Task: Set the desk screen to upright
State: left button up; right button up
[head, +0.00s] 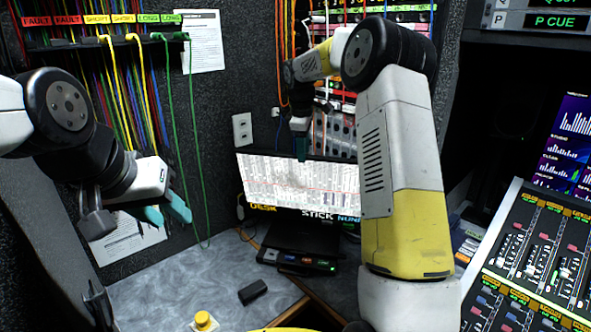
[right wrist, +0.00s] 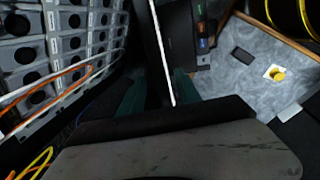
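The desk screen (head: 275,187) is lit with a pale grid and a red line, above a black base on the desk. Its exact tilt is hard to tell. My right gripper (head: 301,150) is at the screen's top edge. In the right wrist view the screen's thin bright edge (right wrist: 163,55) runs between the teal fingers of this gripper (right wrist: 155,92), with gaps visible on both sides. My left gripper (head: 168,210) is open and empty, left of the screen and apart from it. My right arm hides the screen's right part.
A row of coloured buttons (head: 300,262) lies at the front of the base. A dark small box (head: 253,291) and a yellow button (head: 203,320) are on the grey desk (head: 175,285). Cables hang on the left wall. A mixing console (head: 535,255) stands at right.

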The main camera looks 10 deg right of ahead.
aim_at(304, 181)
jog(key=x, duration=0.8)
jog(key=shift+r, duration=0.1)
jog(key=shift+c, duration=0.4)
grip_shut()
dwell(0.8)
